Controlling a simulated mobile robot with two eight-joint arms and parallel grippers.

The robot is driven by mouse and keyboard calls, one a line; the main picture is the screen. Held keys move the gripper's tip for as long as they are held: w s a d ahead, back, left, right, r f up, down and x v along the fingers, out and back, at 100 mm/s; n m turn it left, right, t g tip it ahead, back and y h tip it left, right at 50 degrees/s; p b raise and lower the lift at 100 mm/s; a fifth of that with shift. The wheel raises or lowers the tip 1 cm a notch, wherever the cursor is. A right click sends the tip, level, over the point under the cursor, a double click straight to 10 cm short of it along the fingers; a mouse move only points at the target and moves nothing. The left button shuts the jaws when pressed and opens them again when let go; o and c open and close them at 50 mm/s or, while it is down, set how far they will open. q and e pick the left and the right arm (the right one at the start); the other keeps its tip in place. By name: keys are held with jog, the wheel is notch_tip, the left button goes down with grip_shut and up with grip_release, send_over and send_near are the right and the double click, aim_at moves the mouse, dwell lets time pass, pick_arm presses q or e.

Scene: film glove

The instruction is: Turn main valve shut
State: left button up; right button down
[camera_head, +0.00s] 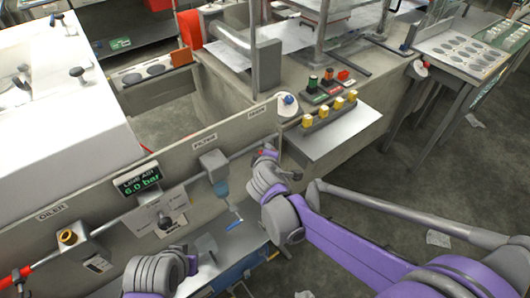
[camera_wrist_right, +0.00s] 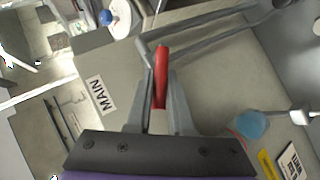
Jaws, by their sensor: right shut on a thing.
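The main valve's red lever handle (camera_wrist_right: 161,68) stands between the fingers of my right gripper (camera_wrist_right: 160,85) in the right wrist view. The fingers are shut on it. The MAIN label (camera_wrist_right: 99,95) is to the left of the handle there. In the head view my right gripper (camera_head: 267,151) is at the panel's right end, below the MAIN label (camera_head: 257,112); the valve is mostly hidden there by the gripper and wrist. Part of my left arm (camera_head: 155,272) shows at the bottom, but its gripper fingers cannot be made out.
The panel (camera_head: 110,190) also carries the filter (camera_head: 213,165), a green display (camera_head: 138,180) reading 6.0 bar, and the oiler (camera_head: 70,238). A button shelf (camera_head: 330,135) juts out behind my right gripper. Open floor lies right.

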jog(key=shift+w+d+r+m+g+y, duration=0.2)
jog(key=shift+d+r+m+g+y, duration=0.15)
jog(key=shift+g+y, duration=0.2)
jog(key=shift+w+d+r+m+g+y, duration=0.2)
jog(key=shift+r+m+g+y, duration=0.15)
jog(key=shift+m+g+y, duration=0.15)
jog(key=shift+w+d+r+m+g+y, duration=0.3)
jog(key=shift+d+m+g+y, duration=0.1)
jog(key=shift+m+g+y, duration=0.25)
jog(key=shift+w+d+r+m+g+y+p, duration=0.1)
jog(key=shift+w+d+m+g+y+p, duration=0.15)
jog(key=shift+g+y, duration=0.2)
jog(key=shift+w+d+m+g+y+p, duration=0.1)
jog(key=shift+d+m+g+y+p, duration=0.2)
jog(key=shift+y, duration=0.25)
jog(key=shift+w+d+m+g+y, duration=0.15)
jog(key=shift+m+g+y, duration=0.1)
jog(key=shift+g+y, duration=0.3)
jog(key=c, duration=0.8)
grip_release()
